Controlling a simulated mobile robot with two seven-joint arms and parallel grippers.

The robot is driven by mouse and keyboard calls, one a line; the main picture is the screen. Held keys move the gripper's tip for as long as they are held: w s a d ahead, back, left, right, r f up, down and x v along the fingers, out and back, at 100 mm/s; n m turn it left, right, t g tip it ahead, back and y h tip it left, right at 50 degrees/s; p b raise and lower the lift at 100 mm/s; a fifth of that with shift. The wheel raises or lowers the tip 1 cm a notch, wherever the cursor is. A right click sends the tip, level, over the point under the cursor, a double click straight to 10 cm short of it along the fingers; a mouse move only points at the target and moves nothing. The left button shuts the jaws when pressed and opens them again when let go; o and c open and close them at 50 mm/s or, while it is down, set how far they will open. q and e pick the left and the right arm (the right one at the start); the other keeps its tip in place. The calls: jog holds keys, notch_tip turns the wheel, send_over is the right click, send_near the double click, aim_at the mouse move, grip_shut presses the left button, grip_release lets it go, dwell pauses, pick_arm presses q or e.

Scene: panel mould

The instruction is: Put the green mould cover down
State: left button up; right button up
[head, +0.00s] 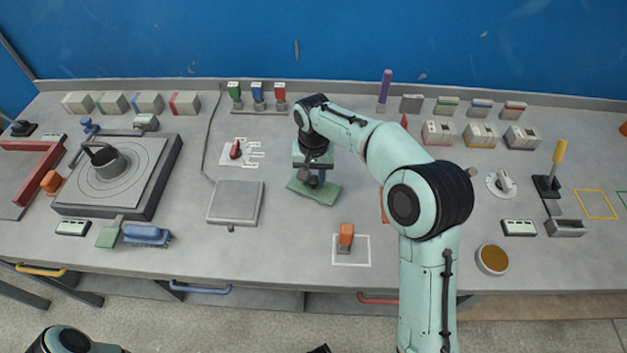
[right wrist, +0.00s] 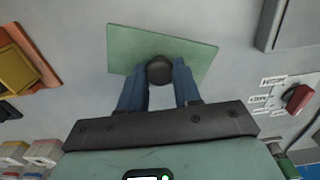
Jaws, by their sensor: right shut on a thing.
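The green mould cover (head: 322,194) is a flat green plate with a dark round knob, near the middle of the bench in the head view. My right gripper (head: 313,177) is above it, shut on the knob. In the right wrist view the cover (right wrist: 122,48) lies beyond the blue fingertips (right wrist: 160,72), which are on both sides of the knob. I cannot tell whether the cover touches the bench or hangs just above it. My left gripper is not in view.
A grey square plate (head: 235,202) stands left of the cover, with a red rotary switch (head: 235,149) behind it. An orange thing (head: 385,207) is partly hidden by my right arm.

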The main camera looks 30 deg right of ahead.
aim_at(314, 179)
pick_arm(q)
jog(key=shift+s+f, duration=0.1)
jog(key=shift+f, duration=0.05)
pick_arm(e)
jog(key=shift+f, duration=0.95)
jog(key=shift+f, duration=0.25)
jog(key=o, duration=1.1)
jog(key=shift+c, duration=0.2)
jog(key=shift+r, duration=0.15)
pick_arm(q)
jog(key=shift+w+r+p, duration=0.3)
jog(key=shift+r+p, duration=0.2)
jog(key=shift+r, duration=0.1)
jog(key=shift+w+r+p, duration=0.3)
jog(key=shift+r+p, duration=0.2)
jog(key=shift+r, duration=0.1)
pick_arm(e)
notch_tip(314, 179, up, 12)
